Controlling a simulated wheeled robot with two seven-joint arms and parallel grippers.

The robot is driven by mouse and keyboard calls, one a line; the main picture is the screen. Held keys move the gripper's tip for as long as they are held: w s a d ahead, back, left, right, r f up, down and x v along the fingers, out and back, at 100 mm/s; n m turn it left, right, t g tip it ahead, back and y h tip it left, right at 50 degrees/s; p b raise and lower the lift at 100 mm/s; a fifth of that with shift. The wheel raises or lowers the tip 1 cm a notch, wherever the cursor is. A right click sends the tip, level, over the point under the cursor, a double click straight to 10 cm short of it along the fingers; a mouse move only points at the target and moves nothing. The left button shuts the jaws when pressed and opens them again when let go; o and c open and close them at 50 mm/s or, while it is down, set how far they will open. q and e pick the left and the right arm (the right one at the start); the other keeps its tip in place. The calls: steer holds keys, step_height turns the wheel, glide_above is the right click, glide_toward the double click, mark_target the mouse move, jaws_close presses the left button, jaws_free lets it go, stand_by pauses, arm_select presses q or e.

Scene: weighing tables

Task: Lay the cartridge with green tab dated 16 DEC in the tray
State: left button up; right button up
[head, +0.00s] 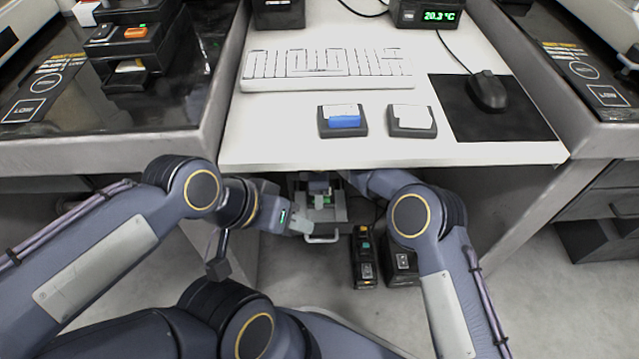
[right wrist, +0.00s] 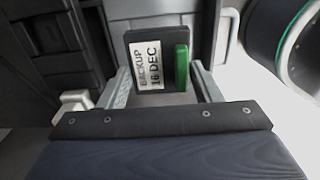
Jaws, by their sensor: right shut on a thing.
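The cartridge with the green tab (right wrist: 181,67) bears a label reading "BACKUP 16 DEC" and sits between the fingers of my right gripper (right wrist: 165,88), which is shut on it. Whether the cartridge touches that surface I cannot tell. My left gripper (head: 300,223) is low at the left of this surface, close to a pale handle (head: 322,239); its fingers are too small to read.
Two other cartridges, one with a blue tab (head: 343,121) and one with a white label (head: 411,121), lie on the white table (head: 290,150). A keyboard (head: 325,69) and a mouse (head: 487,90) are behind. A dark device (head: 363,258) and a dark box (head: 402,268) stand below.

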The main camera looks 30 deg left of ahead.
steer(key=shift+a+f+b, duration=0.15)
steer(key=shift+a+b, duration=0.15)
steer(key=shift+b, duration=0.15)
steer(key=shift+d+f+b, duration=0.1)
steer(key=shift+f+b, duration=1.2)
steer(key=shift+f, duration=0.95)
steer(key=shift+w+d, duration=0.1)
steer(key=shift+f+b, duration=0.4)
steer(key=shift+f, duration=0.1)
steer(key=o, duration=1.4)
steer(key=shift+o, duration=0.2)
steer(key=shift+r, duration=0.2)
